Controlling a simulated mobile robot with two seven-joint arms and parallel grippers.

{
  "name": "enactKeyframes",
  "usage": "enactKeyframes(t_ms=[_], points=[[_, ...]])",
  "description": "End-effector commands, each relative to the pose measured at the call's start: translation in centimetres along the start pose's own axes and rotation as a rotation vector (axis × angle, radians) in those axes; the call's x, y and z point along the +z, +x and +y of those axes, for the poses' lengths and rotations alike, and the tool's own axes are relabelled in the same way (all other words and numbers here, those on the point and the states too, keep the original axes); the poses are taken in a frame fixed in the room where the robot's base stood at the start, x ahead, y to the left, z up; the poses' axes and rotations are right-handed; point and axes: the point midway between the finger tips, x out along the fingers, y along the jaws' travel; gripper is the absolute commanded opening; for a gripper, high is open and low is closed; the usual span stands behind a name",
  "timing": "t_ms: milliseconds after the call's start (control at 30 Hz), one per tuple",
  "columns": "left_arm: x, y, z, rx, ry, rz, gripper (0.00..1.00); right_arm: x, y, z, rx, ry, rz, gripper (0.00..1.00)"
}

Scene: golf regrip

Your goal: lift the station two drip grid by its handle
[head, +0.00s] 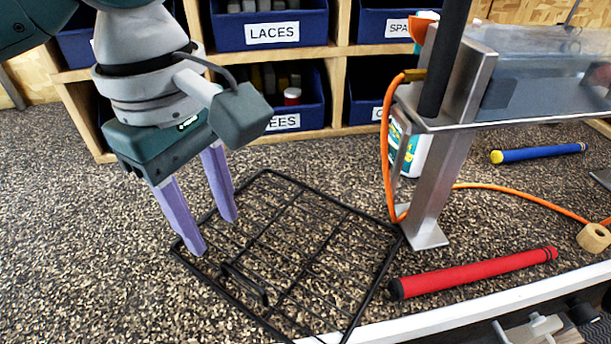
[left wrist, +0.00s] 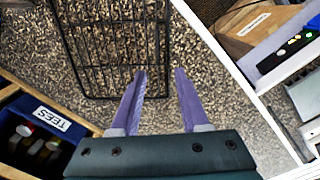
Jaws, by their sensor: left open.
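The black wire drip grid (head: 333,204) lies flat on the speckled surface in the head view. A raised dark bar that looks like its handle (head: 246,284) stands near its front left part. My left gripper (head: 214,234) is open with its two lilac fingers pointing down over the grid's back left edge, behind and left of the handle. No object sits between the fingers. In the left wrist view the grid (left wrist: 120,97) lies ahead of the fingers (left wrist: 160,72), its near edge close to them. Whether the fingertips touch the grid cannot be told. My right gripper is not seen.
A steel post (head: 446,170) with an orange hose stands just right of the grid. A red grip (head: 475,274) lies right of it, a blue one (head: 540,153) farther back. Labelled blue bins (head: 270,32) fill the back shelf. The surface left of the grid is clear.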

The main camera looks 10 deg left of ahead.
Motion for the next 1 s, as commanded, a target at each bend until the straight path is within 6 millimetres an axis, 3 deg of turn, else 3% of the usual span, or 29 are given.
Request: enactKeyframes(t_ms=[33,100,567,800,1000], points=[[-0.8,1.2,0.2,-0.007,-0.050,0.015,0.45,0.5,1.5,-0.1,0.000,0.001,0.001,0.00],[-1.3,1.4,0.3,-0.017,-0.097,0.024,0.45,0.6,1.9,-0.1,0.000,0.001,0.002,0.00],[-1.8,6.4,0.4,-0.023,-0.130,0.029,0.45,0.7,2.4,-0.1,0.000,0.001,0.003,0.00],[-2.2,10.1,0.6,-0.023,-0.128,0.030,0.45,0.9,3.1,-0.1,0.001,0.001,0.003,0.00],[-2.2,10.9,0.7,-0.019,-0.127,0.029,0.45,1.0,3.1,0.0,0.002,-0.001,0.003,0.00]])
